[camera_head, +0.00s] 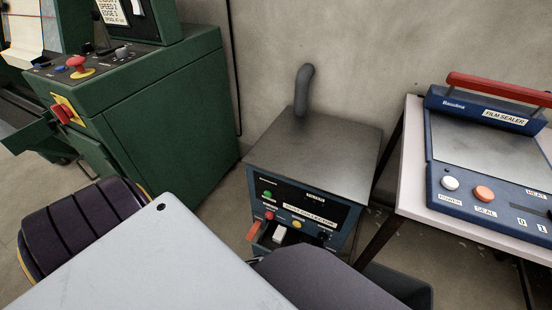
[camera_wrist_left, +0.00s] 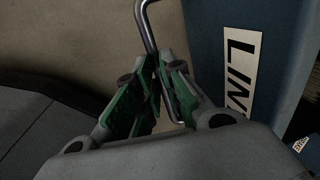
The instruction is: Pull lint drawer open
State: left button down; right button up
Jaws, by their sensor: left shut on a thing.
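In the left wrist view, a bent metal rod handle (camera_wrist_left: 147,22) stands beside a blue panel (camera_wrist_left: 203,35) with a white label (camera_wrist_left: 241,72) whose visible letters read "LIN". My left gripper (camera_wrist_left: 160,66), with green pads, is shut on the handle; the rod passes between its fingers. In the head view, the cabinet with a grey top (camera_head: 315,155) and a dark control front stands in the middle. The lint drawer front and my left gripper are hidden there. How far the drawer is open cannot be told. My right gripper is in neither view.
A green machine (camera_head: 170,110) stands at the left. A film sealer (camera_head: 490,150) sits on a white table (camera_head: 412,150) at the right. The cabinet front has colored buttons and a red lever (camera_head: 254,231). A dark bin-like shape (camera_head: 425,296) shows low at the right.

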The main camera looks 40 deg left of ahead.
pick_arm(q)
jog(key=s+d+p, duration=0.1)
jog(key=s+p, duration=0.1)
jog(key=s, duration=0.4)
jog(key=shift+s+d, duration=0.35)
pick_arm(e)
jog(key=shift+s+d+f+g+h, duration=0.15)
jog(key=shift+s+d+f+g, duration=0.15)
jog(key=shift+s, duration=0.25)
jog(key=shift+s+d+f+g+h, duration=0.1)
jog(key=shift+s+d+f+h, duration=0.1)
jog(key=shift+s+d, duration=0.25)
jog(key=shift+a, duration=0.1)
pick_arm(q)
jog(key=c, duration=1.6)
grip_release()
jog(key=shift+o, duration=0.4)
jog(key=shift+r, duration=0.15)
